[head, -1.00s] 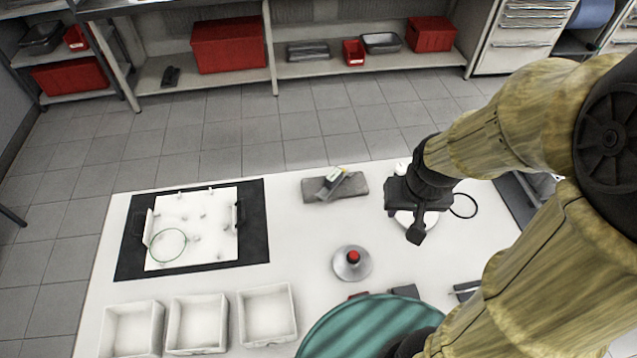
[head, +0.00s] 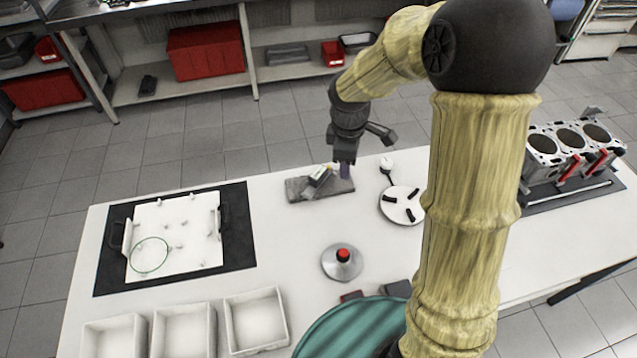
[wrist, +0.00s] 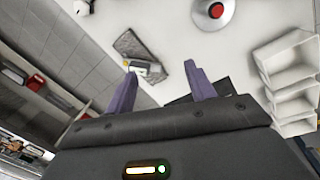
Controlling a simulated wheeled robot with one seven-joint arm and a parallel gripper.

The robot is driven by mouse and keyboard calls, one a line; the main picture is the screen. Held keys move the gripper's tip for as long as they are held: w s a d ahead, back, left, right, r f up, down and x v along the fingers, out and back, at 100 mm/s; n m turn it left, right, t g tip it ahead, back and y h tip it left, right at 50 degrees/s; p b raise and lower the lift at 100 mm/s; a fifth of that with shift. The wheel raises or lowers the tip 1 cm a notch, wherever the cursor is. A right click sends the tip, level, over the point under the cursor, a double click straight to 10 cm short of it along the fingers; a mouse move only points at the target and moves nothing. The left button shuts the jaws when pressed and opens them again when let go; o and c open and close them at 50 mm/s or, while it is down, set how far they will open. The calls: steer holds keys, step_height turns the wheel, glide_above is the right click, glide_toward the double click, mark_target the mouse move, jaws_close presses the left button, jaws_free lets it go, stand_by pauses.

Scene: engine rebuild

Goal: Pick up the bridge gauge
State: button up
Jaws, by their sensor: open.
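A small white, dark and yellow device that looks like the bridge gauge (head: 320,178) lies tilted on a grey rectangular pad (head: 298,190) near the back edge of the table. My gripper (head: 345,171) is over the right end of the pad, just right of the gauge; I cannot tell its exact height. In the wrist view, my gripper (wrist: 161,71) has its two purple fingers spread and empty. The gauge (wrist: 150,69) shows between the fingertips there, beyond them and apart. The pad (wrist: 130,44) lies past it.
A silver dome with a red knob (head: 342,264) stands in front of the pad. A white disc with black slots (head: 400,212) is to the right. White bins (head: 255,320) and a black mat (head: 243,235) are left. An engine block (head: 568,150) stands far right.

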mark_target(318, 172)
steer(key=w+a+f+n+b, duration=0.1)
steer(key=w+a+f+n, duration=0.3)
steer(key=w+n, duration=0.2)
steer(key=w+a+f+n+b, duration=0.2)
steer(key=w+a+f+n, duration=0.1)
steer(key=w+n, duration=0.4)
steer(key=shift+w+a+f+n, duration=0.15)
steer(key=shift+a+f+n, duration=0.2)
steer(key=shift+n, duration=0.15)
steer(key=f, duration=0.4)
steer(key=w+f+p, duration=0.1)
steer(key=f, duration=0.3)
steer(key=d+f+p, duration=0.1)
steer(key=f, duration=0.3)
steer(key=shift+w, duration=0.25)
steer(key=shift+w+d+f+p, duration=0.15)
steer(key=shift+f+p, duration=0.35)
steer(key=shift+f, duration=0.8)
steer(key=shift+d+f+p, duration=0.2)
steer(key=shift+f+p, duration=0.3)
steer(key=shift+f, duration=0.8)
